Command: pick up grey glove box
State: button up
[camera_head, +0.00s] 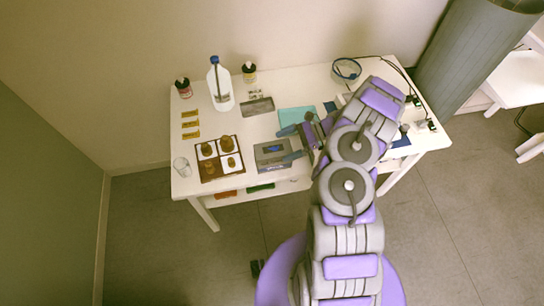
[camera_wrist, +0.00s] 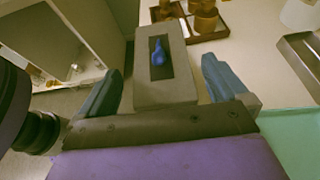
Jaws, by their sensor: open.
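The grey glove box (camera_head: 268,158) lies near the front edge of the white table, with a dark opening and something blue showing on top. In the wrist view the grey glove box (camera_wrist: 162,85) sits between and just beyond my fingers, its near end close to the gripper body. My gripper (camera_head: 289,144) is open, with one blue-grey finger on each side of the box. In the wrist view my gripper (camera_wrist: 160,88) shows visible space beside both fingers, and nothing is held. My arm hides part of the table to the right.
A teal mat (camera_head: 296,117) lies behind my gripper. A grey metal tray (camera_head: 257,106) and a white bottle (camera_head: 221,88) stand farther back.

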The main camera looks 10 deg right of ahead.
aim_at(277, 148)
jog(key=x, duration=0.3)
jog(key=shift+d+f+b, duration=0.1)
jog(key=shift+f+b, duration=0.05)
jog(key=shift+b, duration=0.2)
jog(key=shift+w+a, duration=0.1)
jog(key=shift+a, duration=0.4)
jog(key=shift+c, duration=1.2)
jog(key=shift+d, duration=0.15)
jog(key=c, duration=1.5)
